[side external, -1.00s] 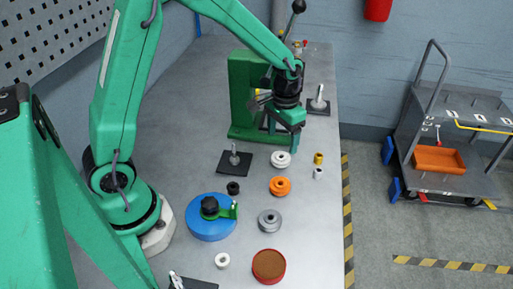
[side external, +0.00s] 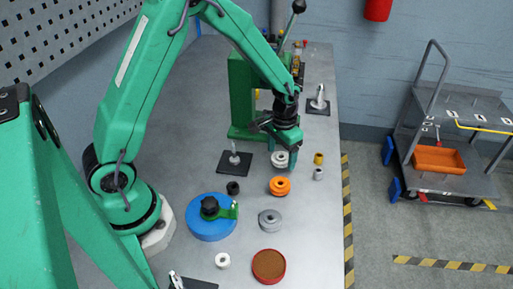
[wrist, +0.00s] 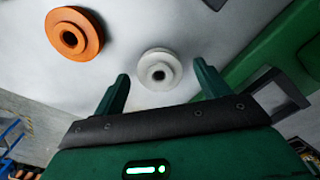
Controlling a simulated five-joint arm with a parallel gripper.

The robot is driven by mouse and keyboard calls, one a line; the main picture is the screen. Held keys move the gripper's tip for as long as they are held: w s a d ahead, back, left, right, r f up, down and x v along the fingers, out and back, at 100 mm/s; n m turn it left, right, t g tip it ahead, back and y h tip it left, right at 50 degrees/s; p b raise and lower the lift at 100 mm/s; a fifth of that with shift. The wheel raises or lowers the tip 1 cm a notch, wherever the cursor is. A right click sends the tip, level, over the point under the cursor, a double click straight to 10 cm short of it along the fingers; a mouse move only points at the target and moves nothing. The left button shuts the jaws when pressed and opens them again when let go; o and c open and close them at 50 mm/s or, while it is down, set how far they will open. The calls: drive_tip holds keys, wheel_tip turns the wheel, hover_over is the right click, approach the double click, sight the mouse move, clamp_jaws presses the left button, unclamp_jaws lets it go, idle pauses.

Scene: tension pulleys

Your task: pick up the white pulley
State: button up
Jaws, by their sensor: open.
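The white pulley (side external: 279,160) lies flat on the grey table, partly covered by my gripper (side external: 287,150) in the side view. In the wrist view the white pulley (wrist: 158,71) shows whole, its hole facing up, between and slightly beyond my two green fingers. My gripper (wrist: 161,72) is open and empty, a finger on either side of the pulley and apart from it. I cannot tell the exact height above the table.
An orange pulley (side external: 279,186) lies close by, with a grey pulley (side external: 270,220) nearer the camera. Small brass (side external: 318,158) and silver (side external: 318,174) pieces stand to the right. A black plate with a post (side external: 234,162) is left; a green fixture (side external: 241,100) stands behind.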

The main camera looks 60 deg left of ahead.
drive_tip(key=shift+f, duration=0.3)
drive_tip(key=c, duration=1.1)
drive_tip(key=shift+r, duration=0.2)
drive_tip(key=shift+r, duration=0.5)
drive_tip(key=r, duration=0.3)
drive_tip(key=shift+s+d+r, duration=0.1)
drive_tip(key=shift+d, duration=0.15)
drive_tip(key=s+d+r, duration=0.2)
drive_tip(key=d, duration=0.1)
drive_tip(key=s+d+r, duration=0.2)
drive_tip(key=d, duration=0.1)
drive_tip(key=s+d+r, duration=0.2)
drive_tip(key=d, duration=0.1)
drive_tip(key=shift+d+r, duration=0.25)
